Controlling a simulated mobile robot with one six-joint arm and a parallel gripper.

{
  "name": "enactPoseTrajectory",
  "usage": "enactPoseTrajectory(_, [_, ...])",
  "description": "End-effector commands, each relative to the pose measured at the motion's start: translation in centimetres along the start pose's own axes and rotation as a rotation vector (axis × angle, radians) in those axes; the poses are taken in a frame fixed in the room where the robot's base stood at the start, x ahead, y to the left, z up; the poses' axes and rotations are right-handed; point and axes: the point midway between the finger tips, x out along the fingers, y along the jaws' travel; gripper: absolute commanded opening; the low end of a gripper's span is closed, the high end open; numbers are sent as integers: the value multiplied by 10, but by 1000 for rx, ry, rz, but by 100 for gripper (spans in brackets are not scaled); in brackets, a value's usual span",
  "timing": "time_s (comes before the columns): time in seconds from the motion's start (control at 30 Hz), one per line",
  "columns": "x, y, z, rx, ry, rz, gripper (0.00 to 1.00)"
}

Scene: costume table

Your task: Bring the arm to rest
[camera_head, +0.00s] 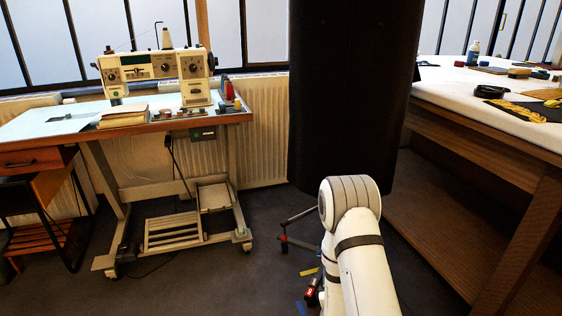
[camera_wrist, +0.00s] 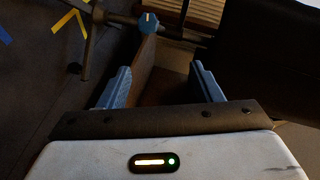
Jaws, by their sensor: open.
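My gripper (camera_wrist: 160,88) shows in the wrist view with its two blue fingers spread apart. It is open, and nothing is between the fingers. Beyond them are the dark floor and part of a stand with a blue knob (camera_wrist: 149,22). In the head view my white arm rises from the bottom edge, right of the middle. The gripper itself cannot be made out in the head view.
A sewing machine (camera_head: 157,70) stands on a wheeled table (camera_head: 50,124) at left. A large white-topped table (camera_head: 450,92) with several small items is at right. A dark hanging form (camera_head: 350,90) stands close behind my arm. Floor (camera_head: 215,275) is open at lower left.

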Motion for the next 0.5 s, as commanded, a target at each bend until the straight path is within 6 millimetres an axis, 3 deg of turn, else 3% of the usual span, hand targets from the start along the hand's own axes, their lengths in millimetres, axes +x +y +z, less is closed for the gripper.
enactPoseTrajectory(0.03, [0,-20,-6,-17,-4,14,59])
enactPoseTrajectory(0.17, [2,-56,-15,-81,-31,77,59])
enactPoseTrajectory(0.27, [1,-96,-26,-152,-67,140,59])
enactPoseTrajectory(0.5, [-27,-206,-56,-383,-216,316,59])
